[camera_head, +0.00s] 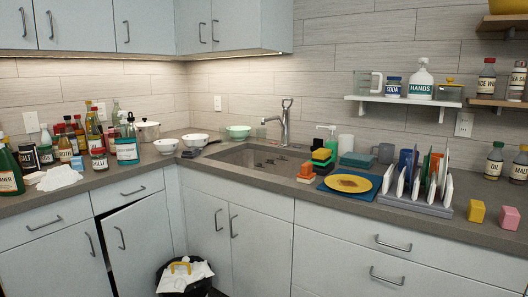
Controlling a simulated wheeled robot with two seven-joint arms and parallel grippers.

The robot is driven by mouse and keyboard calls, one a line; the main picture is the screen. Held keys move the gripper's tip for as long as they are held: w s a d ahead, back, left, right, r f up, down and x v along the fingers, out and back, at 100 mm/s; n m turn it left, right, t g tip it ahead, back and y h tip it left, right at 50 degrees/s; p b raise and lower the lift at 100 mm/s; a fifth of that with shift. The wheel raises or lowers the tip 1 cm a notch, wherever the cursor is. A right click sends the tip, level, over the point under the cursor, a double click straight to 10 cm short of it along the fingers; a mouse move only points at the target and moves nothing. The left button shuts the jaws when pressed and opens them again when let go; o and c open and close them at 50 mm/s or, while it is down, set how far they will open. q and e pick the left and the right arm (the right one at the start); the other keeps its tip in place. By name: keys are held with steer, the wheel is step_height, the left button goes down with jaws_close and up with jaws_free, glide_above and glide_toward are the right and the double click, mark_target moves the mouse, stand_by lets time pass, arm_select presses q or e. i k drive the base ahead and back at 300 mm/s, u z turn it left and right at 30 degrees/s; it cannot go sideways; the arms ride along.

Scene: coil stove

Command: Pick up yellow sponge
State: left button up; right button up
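No gripper of mine shows in the head view. A stack of sponge-like blocks (322,157) stands on the counter at the sink's right edge, with black, green and yellow layers; the layers are too small to separate clearly. An orange and red block pair (306,172) sits in front of it. A small yellow block (476,212) stands on the counter's front right, beside a pink block (508,220). I cannot tell for certain which yellow piece is the sponge.
A yellow plate (349,183) with a brown item lies on a blue mat. A grey rack (413,204) of upright dishes stands right of it. The sink (262,158) with its faucet (285,125) is central. Bottles crowd the left counter. A black bin (185,278) stands below.

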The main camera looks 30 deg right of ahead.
mark_target(321, 155)
steer(key=u, duration=0.1)
steer(key=i, duration=1)
steer(key=z, duration=0.35)
